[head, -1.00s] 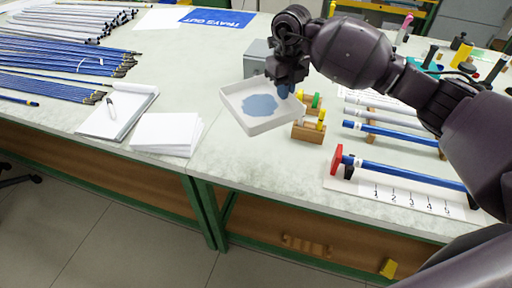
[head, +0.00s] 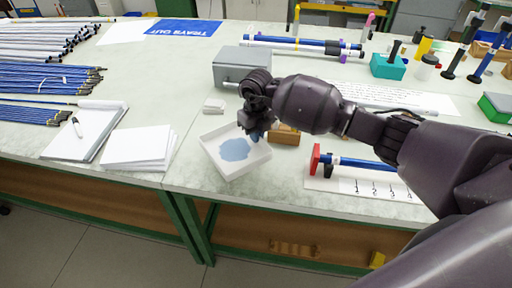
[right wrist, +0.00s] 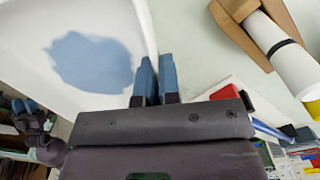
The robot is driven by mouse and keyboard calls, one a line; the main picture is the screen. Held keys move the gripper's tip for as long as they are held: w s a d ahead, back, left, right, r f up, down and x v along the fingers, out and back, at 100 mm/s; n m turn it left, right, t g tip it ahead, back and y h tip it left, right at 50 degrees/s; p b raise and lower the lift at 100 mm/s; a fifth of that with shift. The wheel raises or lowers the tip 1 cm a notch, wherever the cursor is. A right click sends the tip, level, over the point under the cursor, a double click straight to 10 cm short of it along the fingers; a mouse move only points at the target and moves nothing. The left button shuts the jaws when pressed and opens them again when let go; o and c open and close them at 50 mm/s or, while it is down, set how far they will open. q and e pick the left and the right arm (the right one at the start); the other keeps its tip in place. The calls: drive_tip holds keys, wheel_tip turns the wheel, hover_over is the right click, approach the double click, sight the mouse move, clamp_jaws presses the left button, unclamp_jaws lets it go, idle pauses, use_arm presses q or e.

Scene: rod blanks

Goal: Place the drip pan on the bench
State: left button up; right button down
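The drip pan (head: 208,150) is a shallow white square tray with a blue patch on its floor. It is over the front part of the pale bench (head: 165,75), near the front edge, and looks roughly level. I cannot tell if its underside touches the bench. My right gripper (head: 256,135) is at the pan's right side. In the right wrist view, its blue fingers (right wrist: 156,80) are close together with the pan's wall (right wrist: 147,30) between them. My left gripper (right wrist: 25,108) seems to show small at the left edge there; its finger gap is unclear.
A wooden block (head: 285,136) stands close to the pan's right. A grey box (head: 241,66) is behind, with a small white stack (head: 214,105) between. White paper (head: 140,148) lies to the left. A numbered rod gauge (head: 350,185) is at the right.

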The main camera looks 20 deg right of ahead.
drive_tip(key=shift+f+b, duration=0.4)
drive_tip(key=shift+f, duration=2.35)
drive_tip(key=shift+f, duration=0.2)
drive_tip(key=c, duration=1.3)
unclamp_jaws()
drive_tip(key=shift+c, duration=0.2)
wheel_tip(320, 180, up, 12)
drive_tip(key=shift+r+p, duration=0.2)
drive_tip(key=shift+p, duration=0.5)
drive_tip(key=shift+s+a, duration=0.1)
